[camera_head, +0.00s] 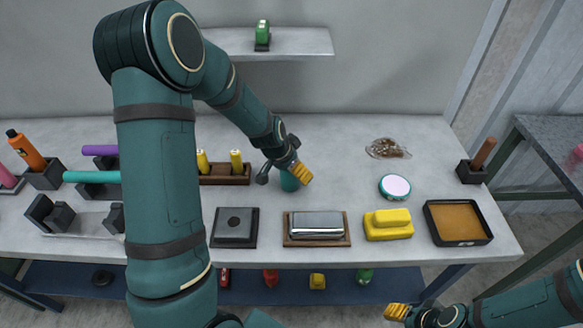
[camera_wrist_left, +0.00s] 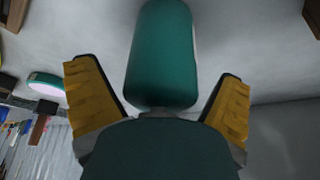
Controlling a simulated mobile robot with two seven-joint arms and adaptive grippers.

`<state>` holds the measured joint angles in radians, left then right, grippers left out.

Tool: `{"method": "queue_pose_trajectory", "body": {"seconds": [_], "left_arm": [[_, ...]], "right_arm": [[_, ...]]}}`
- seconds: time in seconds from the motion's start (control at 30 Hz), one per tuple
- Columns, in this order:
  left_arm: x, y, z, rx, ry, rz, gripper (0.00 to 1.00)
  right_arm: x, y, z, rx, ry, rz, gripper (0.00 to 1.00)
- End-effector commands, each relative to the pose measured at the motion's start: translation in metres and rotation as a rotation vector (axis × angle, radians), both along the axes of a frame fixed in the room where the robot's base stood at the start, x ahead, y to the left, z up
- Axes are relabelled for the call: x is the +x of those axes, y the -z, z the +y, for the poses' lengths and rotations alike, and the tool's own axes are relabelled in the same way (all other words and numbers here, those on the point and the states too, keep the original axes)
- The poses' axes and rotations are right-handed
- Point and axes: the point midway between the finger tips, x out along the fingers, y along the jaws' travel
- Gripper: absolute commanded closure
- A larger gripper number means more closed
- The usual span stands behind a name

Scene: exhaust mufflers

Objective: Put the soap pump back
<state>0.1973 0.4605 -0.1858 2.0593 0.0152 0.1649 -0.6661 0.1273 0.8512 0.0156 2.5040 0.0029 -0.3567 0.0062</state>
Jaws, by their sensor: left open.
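A teal bottle, which looks like the soap pump (camera_head: 289,181), stands on the table behind the metal block, mostly hidden by my left gripper in the head view. My left gripper (camera_head: 300,174) is at its top with yellow fingers. In the left wrist view the teal body (camera_wrist_left: 162,55) lies between the two spread fingers of the left gripper (camera_wrist_left: 160,100), with gaps on both sides. Its pump head cannot be made out. My right gripper (camera_head: 397,312) is at the lower right, off the table's front edge; its opening cannot be told.
A round green-rimmed white disc (camera_head: 395,187), a yellow block (camera_head: 388,225), a black-rimmed tray (camera_head: 458,239) and a metal block on a wooden base (camera_head: 317,243) are to the right and front. A wooden rack (camera_head: 225,180) stands to the left. A shelf (camera_head: 290,46) hangs behind.

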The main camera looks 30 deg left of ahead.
Motion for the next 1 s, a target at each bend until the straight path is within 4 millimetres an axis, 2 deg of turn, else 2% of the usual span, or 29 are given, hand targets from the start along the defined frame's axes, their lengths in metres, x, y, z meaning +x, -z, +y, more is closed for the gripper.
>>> {"method": "queue_pose_trajectory", "body": {"seconds": [0.23,0.7,0.83,1.0], "left_arm": [[-0.002,-0.010,0.001,0.000,0.000,-0.002,0.06],[-0.037,-0.093,0.009,0.001,0.001,-0.003,0.06],[-0.043,-0.106,0.010,0.000,0.000,-0.002,0.06],[-0.047,-0.113,0.011,0.000,0.000,0.000,0.06]], "right_arm": [[0.002,-0.005,0.000,0.000,0.002,-0.003,0.53],[0.007,-0.021,-0.001,-0.003,0.012,-0.014,0.53],[0.008,-0.023,-0.001,-0.004,0.013,-0.017,0.53],[0.008,-0.024,-0.002,-0.004,0.015,-0.019,0.53]]}}
